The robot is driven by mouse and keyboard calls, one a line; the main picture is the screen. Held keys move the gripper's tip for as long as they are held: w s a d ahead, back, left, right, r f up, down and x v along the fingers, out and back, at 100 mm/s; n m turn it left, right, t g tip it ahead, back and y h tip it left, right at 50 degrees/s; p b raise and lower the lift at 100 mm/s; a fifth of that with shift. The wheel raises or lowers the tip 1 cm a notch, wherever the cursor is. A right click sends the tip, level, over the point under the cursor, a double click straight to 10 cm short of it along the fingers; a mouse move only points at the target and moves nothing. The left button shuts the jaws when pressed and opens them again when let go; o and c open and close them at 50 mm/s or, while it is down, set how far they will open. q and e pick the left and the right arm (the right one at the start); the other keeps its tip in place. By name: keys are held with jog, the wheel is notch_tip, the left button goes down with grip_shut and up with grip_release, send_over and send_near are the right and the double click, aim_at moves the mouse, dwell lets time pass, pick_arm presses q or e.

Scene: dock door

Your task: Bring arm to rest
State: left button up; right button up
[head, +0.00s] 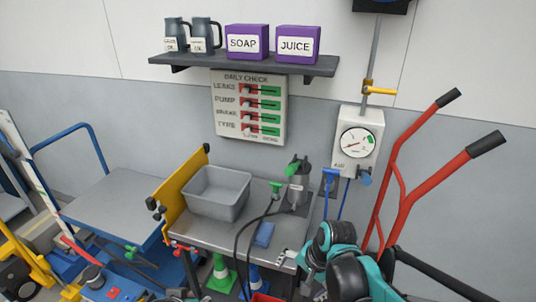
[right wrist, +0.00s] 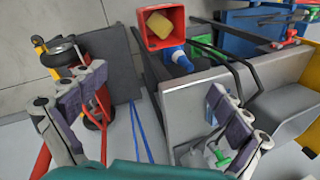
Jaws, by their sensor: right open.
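My right arm, teal and black, comes into the head view at the bottom right. My right gripper (head: 296,266) is beside the right front corner of the grey metal cart. In the right wrist view my right gripper (right wrist: 157,85) has its two fingers spread wide apart, with nothing between them. Below the fingers' gap that view shows floor, a cart side and blue cords, none touching a finger as far as I can tell. My left gripper does not show in either view.
The grey cart (head: 213,235) holds a grey bin (head: 217,192) and a grey canister with a green part (head: 299,186). Red handles (head: 405,190) stand right of my arm. A gauge box (head: 358,141) hangs behind. A red box (right wrist: 161,26) with a yellow sponge sits low down.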

jog(key=s+d+r+n+t+h, duration=0.2)
jog(key=s+d+r+n+t, duration=0.2)
jog(key=s+d+n, duration=0.3)
jog(key=shift+s+d+r+n+t+h, duration=0.35)
jog(key=shift+s+d+t, duration=0.25)
jog(key=shift+s+d, duration=0.5)
jog(key=shift+w+d, duration=0.1)
jog(key=shift+w, duration=0.05)
